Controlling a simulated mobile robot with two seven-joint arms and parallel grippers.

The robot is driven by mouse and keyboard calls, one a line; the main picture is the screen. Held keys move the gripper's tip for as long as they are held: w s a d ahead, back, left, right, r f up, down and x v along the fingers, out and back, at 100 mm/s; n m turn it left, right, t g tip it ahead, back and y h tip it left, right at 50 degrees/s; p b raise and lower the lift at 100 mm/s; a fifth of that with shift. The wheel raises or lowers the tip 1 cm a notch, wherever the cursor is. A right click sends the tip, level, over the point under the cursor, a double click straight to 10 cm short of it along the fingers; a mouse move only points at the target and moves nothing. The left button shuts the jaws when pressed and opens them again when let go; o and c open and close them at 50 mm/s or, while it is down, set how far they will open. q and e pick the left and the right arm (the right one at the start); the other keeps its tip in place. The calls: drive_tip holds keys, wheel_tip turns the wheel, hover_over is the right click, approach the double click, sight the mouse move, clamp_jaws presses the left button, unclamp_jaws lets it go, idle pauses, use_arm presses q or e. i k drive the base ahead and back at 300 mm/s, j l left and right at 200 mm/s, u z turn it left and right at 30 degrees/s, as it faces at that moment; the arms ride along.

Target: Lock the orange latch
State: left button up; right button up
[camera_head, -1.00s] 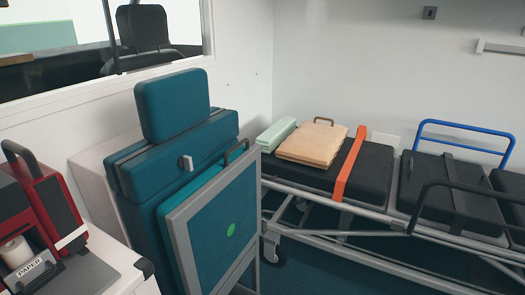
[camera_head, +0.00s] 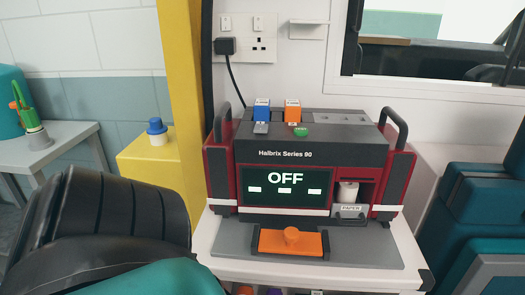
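An orange latch (camera_head: 291,241), a flat bar with a raised round knob in its middle, sits at the front of the grey base plate (camera_head: 370,249). It lies just below the red and black Halbrix Series 90 machine (camera_head: 284,157). The bar lies roughly level across the plate's front edge. I cannot tell from this view whether it is locked. The machine's screen (camera_head: 286,185) reads OFF. Neither of my grippers is in view.
The machine stands on a white cabinet (camera_head: 228,263). Blue (camera_head: 262,112) and orange (camera_head: 292,112) plugs stand on its top. A black ribbed shape (camera_head: 110,215) with teal below fills the lower left foreground. A yellow pillar (camera_head: 184,90) stands left; teal seating (camera_head: 481,195) is right.

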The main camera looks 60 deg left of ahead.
sight(290, 241)
drive_tip(key=j+u, duration=0.1)
drive_tip(key=u, duration=0.3)
drive_tip(key=k+j+u, duration=0.1)
drive_tip(key=u, duration=0.3)
drive_tip(key=j+u, duration=0.15)
drive_tip(key=u, duration=0.3)
drive_tip(key=k, duration=0.05)
